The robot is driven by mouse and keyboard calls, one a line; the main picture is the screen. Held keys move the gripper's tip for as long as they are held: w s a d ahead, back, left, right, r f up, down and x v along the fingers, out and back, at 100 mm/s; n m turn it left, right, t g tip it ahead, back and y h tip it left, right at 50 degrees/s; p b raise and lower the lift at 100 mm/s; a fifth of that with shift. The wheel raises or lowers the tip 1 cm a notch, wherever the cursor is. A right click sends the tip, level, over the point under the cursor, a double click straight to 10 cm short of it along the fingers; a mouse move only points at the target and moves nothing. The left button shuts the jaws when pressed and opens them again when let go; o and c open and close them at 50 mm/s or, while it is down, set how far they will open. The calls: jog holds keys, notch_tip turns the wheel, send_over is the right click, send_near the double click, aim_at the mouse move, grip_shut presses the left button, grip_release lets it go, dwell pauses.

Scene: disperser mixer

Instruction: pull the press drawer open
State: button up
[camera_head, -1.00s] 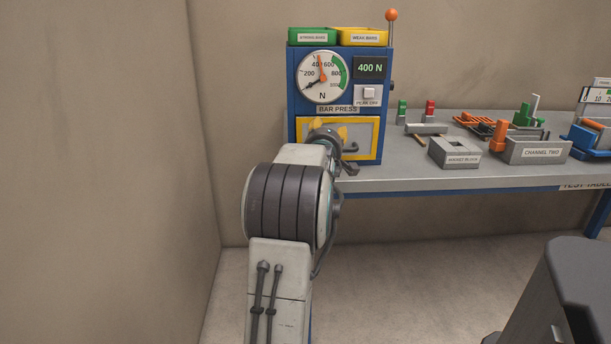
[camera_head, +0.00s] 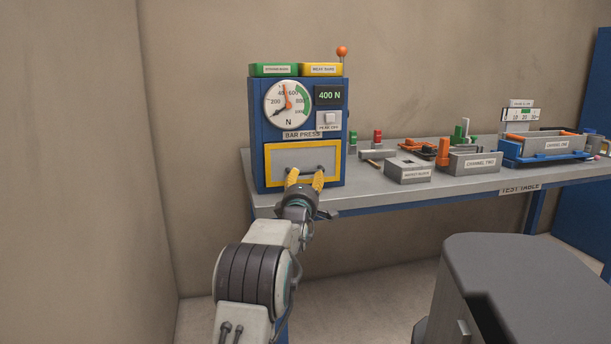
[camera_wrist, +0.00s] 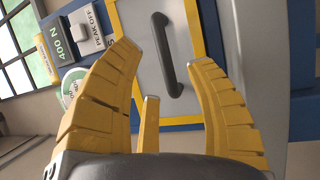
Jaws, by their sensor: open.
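The blue bar press (camera_head: 255,130) stands at the left end of the test table. Its drawer (camera_head: 285,158) has a grey front with a yellow frame and sits flush in the press. A dark bar handle (camera_wrist: 167,55) shows on the drawer front in the wrist view. My gripper (camera_head: 306,176) is open, its yellow fingers pointing at the drawer. In the wrist view its fingertips (camera_wrist: 165,52) stand on either side of the handle. I cannot tell how far in front of the handle they are.
The grey test table (camera_head: 370,193) carries a magnet block (camera_head: 408,172), the channel two tray (camera_head: 474,163) and other trays to the right of the press. A dark grey cabinet (camera_head: 520,265) stands at the lower right. A wall is close on the left.

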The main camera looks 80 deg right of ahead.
aim_at(309, 171)
jog(key=shift+d+r+b, duration=0.2)
jog(key=shift+d+b, duration=0.5)
jog(key=shift+d, duration=0.95)
jog(key=shift+d+r, duration=0.2)
jog(key=shift+d, duration=0.1)
jog(key=shift+d+r+p, duration=0.1)
jog(key=shift+d+p, duration=0.35)
jog(key=shift+d, duration=0.4)
jog(key=shift+o, duration=0.2)
jog(key=shift+d, duration=0.1)
grip_shut()
